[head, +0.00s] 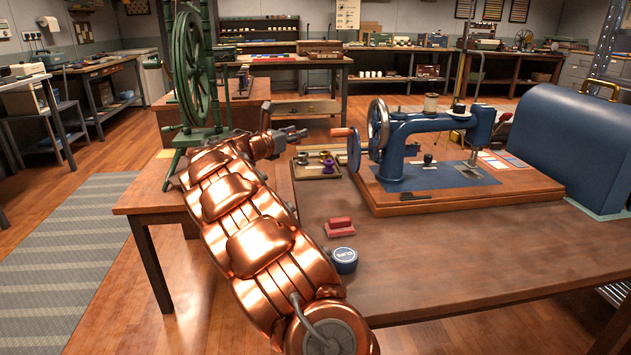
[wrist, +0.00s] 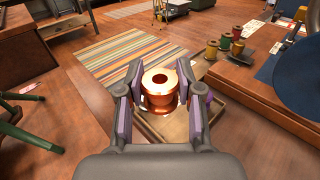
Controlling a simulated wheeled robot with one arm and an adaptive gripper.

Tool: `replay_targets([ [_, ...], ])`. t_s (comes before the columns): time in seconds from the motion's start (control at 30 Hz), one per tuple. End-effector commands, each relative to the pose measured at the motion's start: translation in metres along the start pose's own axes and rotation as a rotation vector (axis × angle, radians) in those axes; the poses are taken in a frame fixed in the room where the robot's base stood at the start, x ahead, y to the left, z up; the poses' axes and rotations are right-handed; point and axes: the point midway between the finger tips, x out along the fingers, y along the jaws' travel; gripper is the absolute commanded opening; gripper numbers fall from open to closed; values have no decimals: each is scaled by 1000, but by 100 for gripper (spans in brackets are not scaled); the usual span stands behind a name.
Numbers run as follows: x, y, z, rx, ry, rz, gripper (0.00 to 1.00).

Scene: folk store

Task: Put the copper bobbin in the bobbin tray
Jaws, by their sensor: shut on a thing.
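The copper bobbin (wrist: 160,103), shiny with a dark centre hole, is between the fingers of my gripper (wrist: 160,100) in the wrist view. It is held upright, and the fingers are shut on it. A shallow tan tray (wrist: 165,126) shows below and behind it; whether they touch cannot be told. The bobbin tray (head: 312,176) stands on the table just right of and below my gripper, holding several dark, gold and purple bobbins.
A blue sewing machine (head: 425,145) on a wooden base stands right of the tray. A green spinning wheel (head: 192,85) stands at left. A red block (head: 340,228) and a blue tin (head: 344,260) lie near the front. Several thread spools (wrist: 225,42) stand at right in the wrist view.

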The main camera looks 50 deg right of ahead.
Motion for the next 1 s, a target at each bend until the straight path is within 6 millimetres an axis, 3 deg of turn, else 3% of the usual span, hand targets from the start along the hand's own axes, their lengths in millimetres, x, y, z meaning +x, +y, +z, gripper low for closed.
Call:
replay_targets([
  [0.1,14,-14,1,4,0,-22,4],
  [0.27,21,-21,1,1,0,-33,4],
  [0.57,24,-22,-41,-1,2,-35,4],
  [0.77,24,-21,-54,-1,1,-34,4],
  [1.0,26,-21,-90,-1,1,-34,4],
])
